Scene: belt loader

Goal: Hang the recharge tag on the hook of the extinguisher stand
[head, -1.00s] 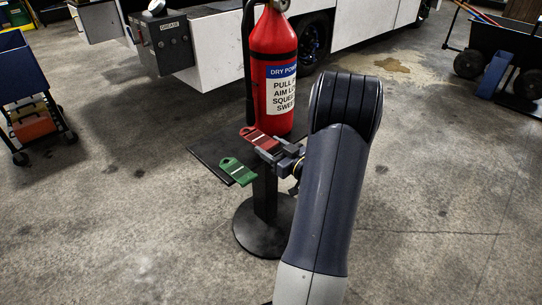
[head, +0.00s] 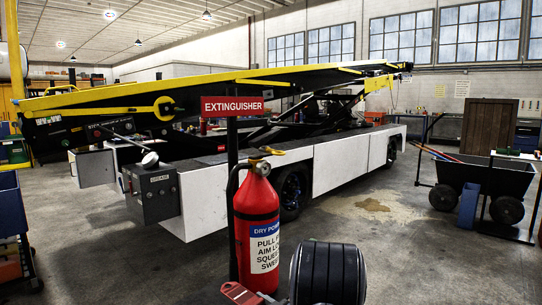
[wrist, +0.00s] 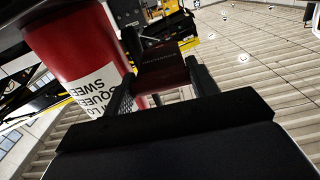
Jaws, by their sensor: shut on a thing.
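My gripper (wrist: 162,88) is shut on a red tag (wrist: 162,72), seen dark between the fingers in the wrist view. The red tag also shows at the bottom edge of the head view (head: 240,293), beside the extinguisher's base; its lettering is unreadable. The red extinguisher (head: 257,212) stands upright against the dark post of the extinguisher stand (head: 233,150), which carries a red EXTINGUISHER sign (head: 232,106). The extinguisher also shows upside down in the wrist view (wrist: 72,45), close to the gripper. I cannot make out the hook.
The belt loader (head: 240,200) with its yellow-edged conveyor stands behind the stand. A grey grease box (head: 152,193) sticks out at left. A blue cart (head: 12,205) is at far left and a black wheeled cart (head: 470,180) at right.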

